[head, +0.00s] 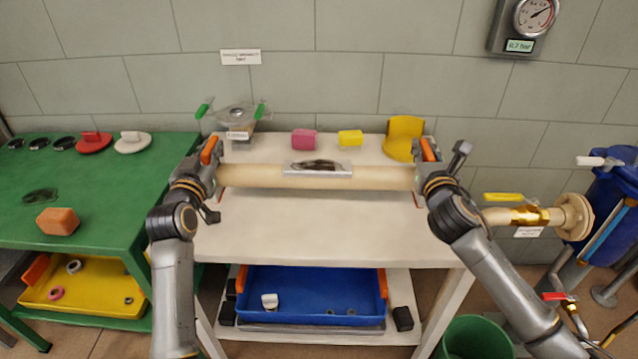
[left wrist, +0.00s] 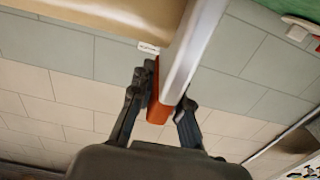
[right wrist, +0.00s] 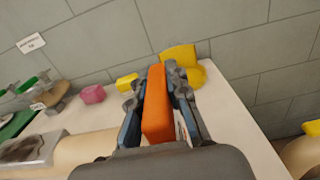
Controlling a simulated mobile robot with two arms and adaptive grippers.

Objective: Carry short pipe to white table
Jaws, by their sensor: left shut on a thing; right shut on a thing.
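The short pipe (head: 258,176) is a beige tube with a grey plate and dark patch at its middle. It lies level across the white table (head: 310,225) in the head view; I cannot tell whether it touches the top. My left gripper (head: 211,152) is shut on an orange handle at its left end; that handle (left wrist: 153,92) is between the fingers in the left wrist view. My right gripper (head: 428,150) is shut on the orange handle at the right end, clear in the right wrist view (right wrist: 156,105). Red marks on the tabletop show near both pipe ends.
Behind the pipe are a green-handled device (head: 236,115), a pink block (head: 304,139), a yellow block (head: 350,138) and a yellow holder (head: 402,135). A green table (head: 100,185) stands left. A yellow-handled valve pipe (head: 530,216) juts in at right. The table's front is clear.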

